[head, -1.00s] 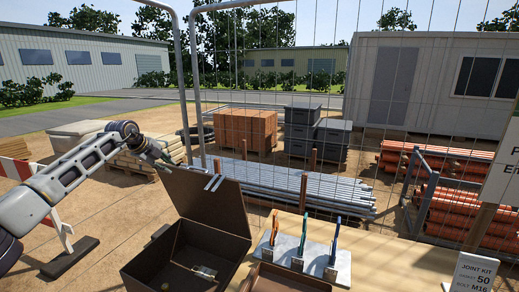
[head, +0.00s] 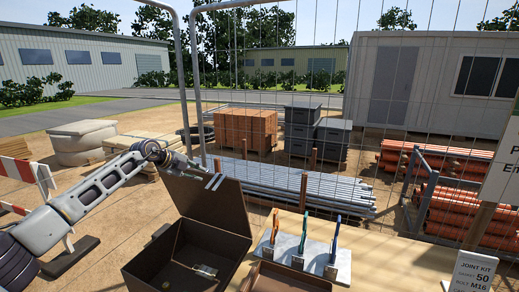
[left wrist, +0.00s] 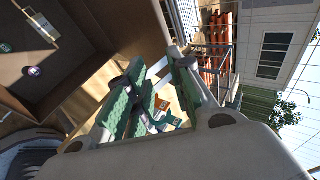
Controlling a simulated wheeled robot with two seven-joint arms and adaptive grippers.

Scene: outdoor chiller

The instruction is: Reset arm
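My left arm (head: 95,195) reaches in from the left in the head view. My left gripper (head: 214,182) is in front of the raised lid of a brown box (head: 212,205); I cannot tell whether it touches the lid. In the left wrist view its two green-padded fingers (left wrist: 160,98) stand apart, with nothing held between them. The box's open interior (left wrist: 55,70) shows at the upper left there, with a few small items inside. My right gripper is not in view.
A light stand (head: 315,258) holds three upright tools with blue, orange and green parts, right of the box. A brown tray (head: 290,280) lies in front of it. A joint kit sign (head: 474,274) stands at right. A wire fence (head: 330,120) rises behind the table.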

